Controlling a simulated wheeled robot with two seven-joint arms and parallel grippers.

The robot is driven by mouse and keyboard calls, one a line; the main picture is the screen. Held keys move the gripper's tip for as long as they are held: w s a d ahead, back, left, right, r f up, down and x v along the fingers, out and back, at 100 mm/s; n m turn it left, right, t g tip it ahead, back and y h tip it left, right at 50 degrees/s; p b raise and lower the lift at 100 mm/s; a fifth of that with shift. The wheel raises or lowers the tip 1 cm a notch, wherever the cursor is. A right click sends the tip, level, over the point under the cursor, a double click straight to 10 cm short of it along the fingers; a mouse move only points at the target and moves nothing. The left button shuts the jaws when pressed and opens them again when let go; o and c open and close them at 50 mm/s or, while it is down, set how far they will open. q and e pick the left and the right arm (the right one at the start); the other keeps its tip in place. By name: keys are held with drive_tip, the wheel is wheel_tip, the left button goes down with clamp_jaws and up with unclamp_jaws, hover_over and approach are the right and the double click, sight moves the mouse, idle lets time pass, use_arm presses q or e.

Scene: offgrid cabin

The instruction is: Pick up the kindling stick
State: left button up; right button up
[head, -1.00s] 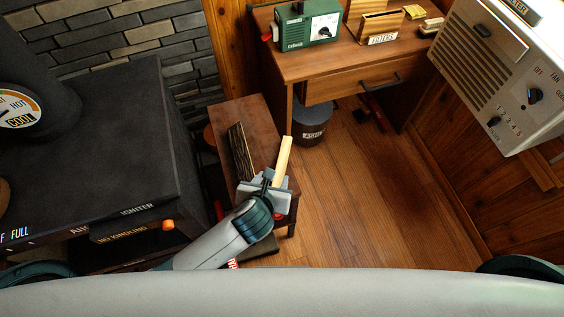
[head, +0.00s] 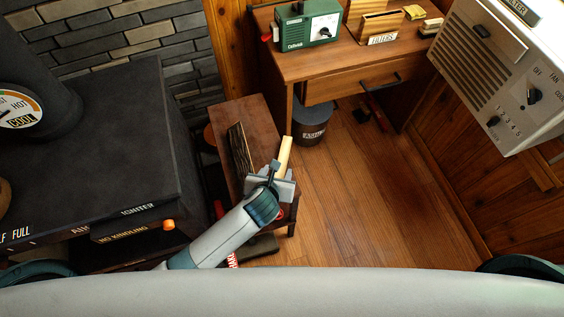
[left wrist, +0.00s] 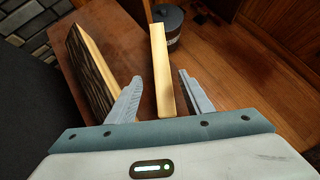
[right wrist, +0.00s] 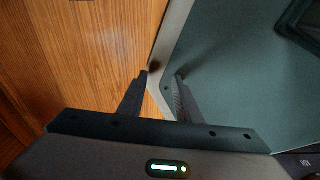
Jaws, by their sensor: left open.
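The kindling stick (head: 285,154) is a pale yellow, square-edged stick near the right edge of a small brown wooden table. It also shows in the left wrist view (left wrist: 161,62), running away between the fingers. My left gripper (head: 275,172) is at the stick's near end. In the left wrist view the left gripper (left wrist: 160,78) is open, with one finger on each side of the stick and a gap visible on both sides. My right gripper (right wrist: 161,77) is open and empty; its fingers do not show in the head view.
A dark-barked wood piece (head: 238,150) lies left of the stick on the small table (head: 256,112). The black stove (head: 110,140) stands left. An ash bucket (head: 313,122) and a desk (head: 315,68) are behind. The wooden floor (head: 370,200) to the right is clear.

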sight(281, 168)
use_arm(q)
drive_tip(key=shift+d+x, duration=0.2)
drive_tip(key=shift+x, duration=1.85)
drive_tip(key=shift+c, duration=0.3)
clamp_jaws()
